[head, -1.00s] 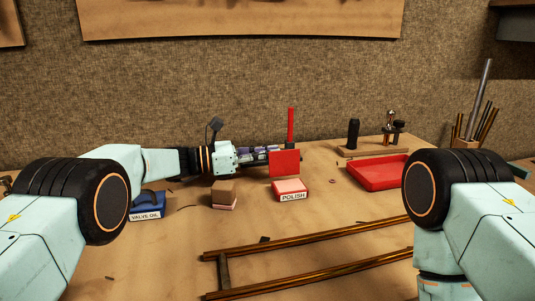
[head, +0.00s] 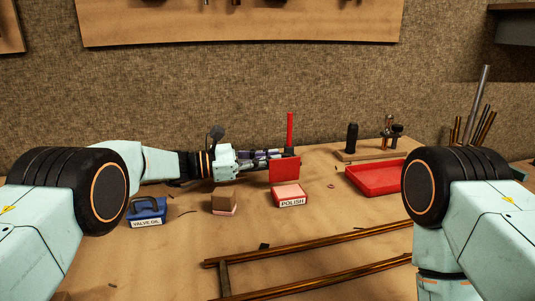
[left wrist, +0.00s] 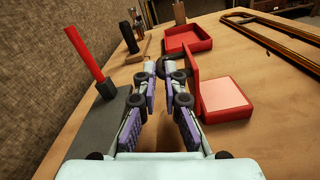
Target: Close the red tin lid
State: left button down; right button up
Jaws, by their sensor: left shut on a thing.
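The red tin (head: 290,201), labelled POLISH, sits on the bench with its pale inside showing. Its red lid (head: 284,171) stands raised, nearly upright, at the tin's back edge. In the left wrist view the open tin (left wrist: 226,97) lies right of the fingers and the lid (left wrist: 192,72) stands beside the fingertips. My left gripper (left wrist: 157,70) is shut at the lid; the exact contact is hard to see. In the head view my left gripper (head: 262,163) reaches in from the left, partly hidden behind the lid. My right gripper is out of view.
A blue VALVE OIL tin (head: 148,212) and a brown block (head: 224,199) stand left of the tin. A red tray (head: 378,178) is to the right, and brass tubes (head: 320,252) lie in front. A red rod (head: 290,130) stands upright behind the lid.

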pick_arm(q)
jog(key=m, duration=0.1)
jog(key=s+r+m+p, duration=0.1)
jog(key=shift+s+d+m+p, duration=0.1)
jog(key=shift+s+m+p, duration=0.2)
jog(key=shift+m, duration=0.1)
jog(key=shift+s+d+m+p, duration=0.1)
jog(key=shift+s+m+p, duration=0.25)
jog(key=shift+m, duration=0.55)
jog(key=shift+s, duration=0.1)
jog(key=c, duration=1.7)
grip_release()
jog(key=a, duration=0.4)
jog(key=s+a, duration=0.1)
jog(key=a, duration=0.3)
jog(key=s+a, duration=0.1)
jog(key=a, duration=0.3)
jog(key=shift+s, duration=0.15)
jog(key=shift+d, duration=0.1)
